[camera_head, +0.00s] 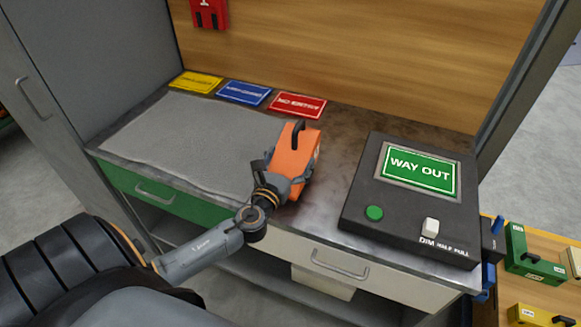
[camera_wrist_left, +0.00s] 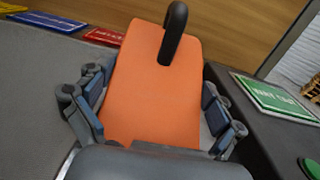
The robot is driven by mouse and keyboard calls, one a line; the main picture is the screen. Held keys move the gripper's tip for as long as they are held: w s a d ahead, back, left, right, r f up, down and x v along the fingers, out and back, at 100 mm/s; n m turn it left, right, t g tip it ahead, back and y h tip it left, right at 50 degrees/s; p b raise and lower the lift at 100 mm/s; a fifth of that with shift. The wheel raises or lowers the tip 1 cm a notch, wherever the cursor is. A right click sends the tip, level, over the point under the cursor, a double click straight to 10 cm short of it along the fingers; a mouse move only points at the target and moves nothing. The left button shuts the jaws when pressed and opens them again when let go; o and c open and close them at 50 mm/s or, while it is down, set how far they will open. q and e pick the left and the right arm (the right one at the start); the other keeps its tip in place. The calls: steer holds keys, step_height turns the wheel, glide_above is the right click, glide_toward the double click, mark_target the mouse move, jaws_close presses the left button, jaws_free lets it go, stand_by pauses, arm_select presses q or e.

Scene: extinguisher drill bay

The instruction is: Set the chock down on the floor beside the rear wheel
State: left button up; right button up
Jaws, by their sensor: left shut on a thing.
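The orange chock (camera_head: 294,152) with a dark loop handle is at the workbench, over the bare metal top right of the grey mat. My left gripper (camera_head: 279,186) is shut on it. In the left wrist view the chock (camera_wrist_left: 155,90) sits between the two fingers of the left gripper (camera_wrist_left: 152,115), its black handle at the far end. I cannot tell whether the chock touches the bench top. The rear wheel is not in view. My right gripper is not in view.
The workbench (camera_head: 340,135) holds a grey mat (camera_head: 185,140), yellow, blue and red signs (camera_head: 298,105) and a black box with a green WAY OUT panel (camera_head: 418,171). A wooden wall stands behind. Coloured boxes (camera_head: 535,262) lie lower right. Grey floor shows at far left.

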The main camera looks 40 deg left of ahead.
mark_target(290, 167)
arm_select(q)
steer(key=shift+f+b, duration=0.3)
steer(key=shift+f, duration=1.1)
steer(key=shift+f, duration=0.1)
steer(key=o, duration=1.5)
steer(key=shift+f, duration=0.1)
steer(key=shift+c, duration=0.2)
